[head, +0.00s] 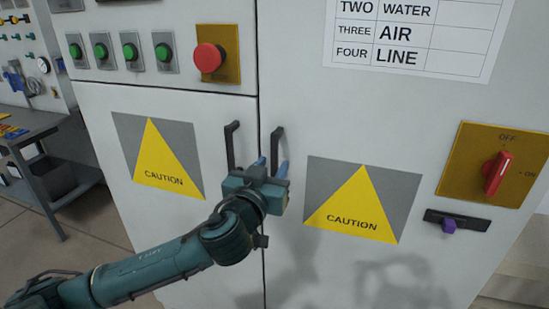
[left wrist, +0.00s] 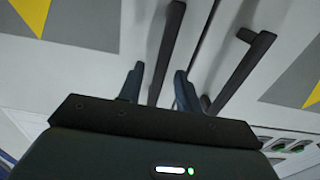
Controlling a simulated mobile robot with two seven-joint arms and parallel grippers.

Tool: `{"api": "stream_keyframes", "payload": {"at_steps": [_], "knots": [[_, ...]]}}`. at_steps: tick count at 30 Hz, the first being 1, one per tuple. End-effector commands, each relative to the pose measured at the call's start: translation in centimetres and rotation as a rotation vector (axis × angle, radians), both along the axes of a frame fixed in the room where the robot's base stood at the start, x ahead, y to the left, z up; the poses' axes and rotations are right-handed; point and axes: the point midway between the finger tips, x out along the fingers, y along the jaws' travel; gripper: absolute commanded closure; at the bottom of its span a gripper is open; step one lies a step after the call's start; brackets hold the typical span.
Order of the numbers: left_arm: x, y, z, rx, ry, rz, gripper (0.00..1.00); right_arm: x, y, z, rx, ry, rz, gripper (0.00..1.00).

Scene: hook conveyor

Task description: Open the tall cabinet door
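The tall cabinet door (head: 330,268) is the large pale right-hand panel, shut along the vertical seam. Its dark upright handle (head: 277,143) is near the seam; in the left wrist view this handle (left wrist: 167,45) runs between my two fingers. My left gripper (head: 272,168) is at the handle's lower part, one blue finger on each side. In the left wrist view the left gripper (left wrist: 160,85) is open, with a visible gap beside the handle. Contact at the handle's lower end is hidden. My right gripper is not in view.
A second handle (head: 231,145) on the smaller left door (head: 110,125) stands close by. Above it are green buttons and a red stop button (head: 208,58). A grey workbench (head: 40,128) stands at left.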

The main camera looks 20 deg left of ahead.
Motion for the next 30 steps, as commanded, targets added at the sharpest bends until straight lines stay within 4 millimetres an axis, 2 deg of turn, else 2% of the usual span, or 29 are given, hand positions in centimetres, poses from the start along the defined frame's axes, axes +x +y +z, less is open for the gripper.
{"api": "stream_keyframes", "payload": {"at_steps": [3, 6, 16, 28, 30], "knots": [[1.4, 0.0, 0.1, 0.0, 0.0, 0.001, 0.65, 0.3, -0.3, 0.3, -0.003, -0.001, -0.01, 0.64], [2.0, -0.1, 0.0, 0.0, 0.001, 0.0, 0.65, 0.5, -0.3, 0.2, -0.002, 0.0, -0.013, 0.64], [2.2, -0.1, -0.1, -0.001, 0.001, -0.001, 0.66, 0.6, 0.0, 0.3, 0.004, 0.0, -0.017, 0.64], [2.2, -0.1, -0.1, 0.0, 0.001, 0.0, 0.99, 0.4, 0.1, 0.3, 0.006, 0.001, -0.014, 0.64], [2.2, -0.1, -0.1, 0.0, 0.001, 0.0, 1.0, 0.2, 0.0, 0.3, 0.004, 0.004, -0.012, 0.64]]}}
